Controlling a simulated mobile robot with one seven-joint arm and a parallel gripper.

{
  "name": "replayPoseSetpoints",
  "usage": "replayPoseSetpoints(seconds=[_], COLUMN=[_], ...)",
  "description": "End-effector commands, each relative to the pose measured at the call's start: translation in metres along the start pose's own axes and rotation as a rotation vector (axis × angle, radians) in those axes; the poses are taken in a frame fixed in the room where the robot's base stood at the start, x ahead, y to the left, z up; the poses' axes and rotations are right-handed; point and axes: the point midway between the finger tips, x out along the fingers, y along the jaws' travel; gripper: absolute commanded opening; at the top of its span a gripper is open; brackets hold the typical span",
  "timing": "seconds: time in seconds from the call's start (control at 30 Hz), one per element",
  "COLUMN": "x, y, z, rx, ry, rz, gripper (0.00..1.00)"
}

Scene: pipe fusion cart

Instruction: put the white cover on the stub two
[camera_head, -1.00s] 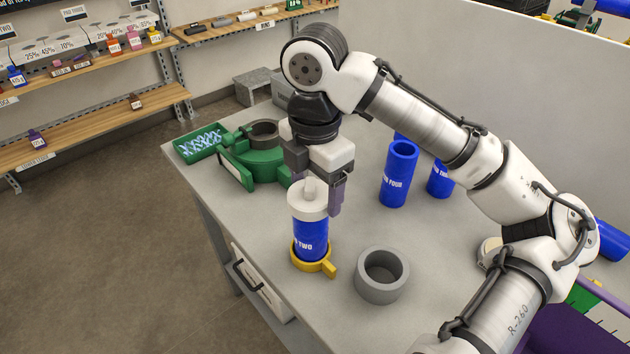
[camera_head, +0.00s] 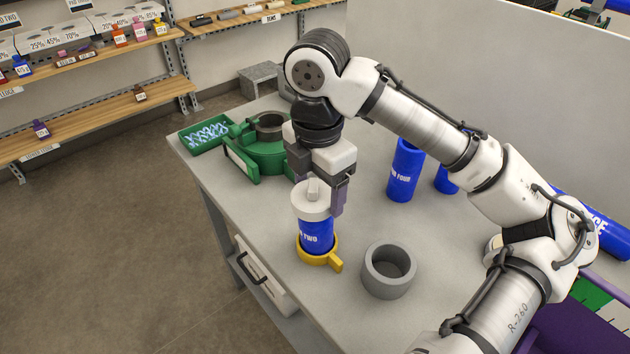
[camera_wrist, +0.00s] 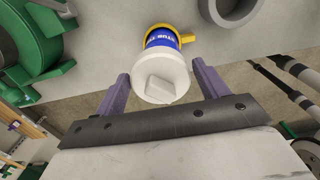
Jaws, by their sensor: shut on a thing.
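Stub two (camera_head: 317,237) is a blue cylinder with white lettering, standing upright in a yellow ring holder (camera_head: 334,262) on the bench. The white cover (camera_head: 311,204), with a raised knob on top, sits over the upper end of stub two and looks upright. My gripper (camera_wrist: 160,72) is shut on the white cover (camera_wrist: 161,84), with one purple finger on each side of it in the wrist view. Whether the cover is fully seated I cannot tell.
A grey open cylinder (camera_head: 388,270) stands to the right of the holder. A green fixture (camera_head: 262,150) and a green tray (camera_head: 205,138) are at the back left. Other blue stubs (camera_head: 404,172) stand behind, to the right. The bench's left edge is close to the holder.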

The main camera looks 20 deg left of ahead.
Motion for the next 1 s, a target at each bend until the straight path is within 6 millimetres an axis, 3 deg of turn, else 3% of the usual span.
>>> replayPoseSetpoints(seconds=[0.03, 0.2, 0.23, 0.4, 0.73, 1.0], x=[0.009, 0.012, 0.011, 0.011, 0.006, -0.024], y=[-0.002, -0.002, -0.002, -0.003, -0.002, 0.009], z=[0.003, 0.002, 0.002, 0.002, 0.001, -0.003], rx=[0.012, 0.011, 0.011, 0.010, 0.007, 0.004], ry=[0.017, 0.017, 0.017, 0.016, 0.008, 0.000], rz=[0.002, 0.003, 0.003, 0.003, 0.001, 0.000], gripper=[0.51, 0.51, 0.77, 0.98, 0.98, 0.98])
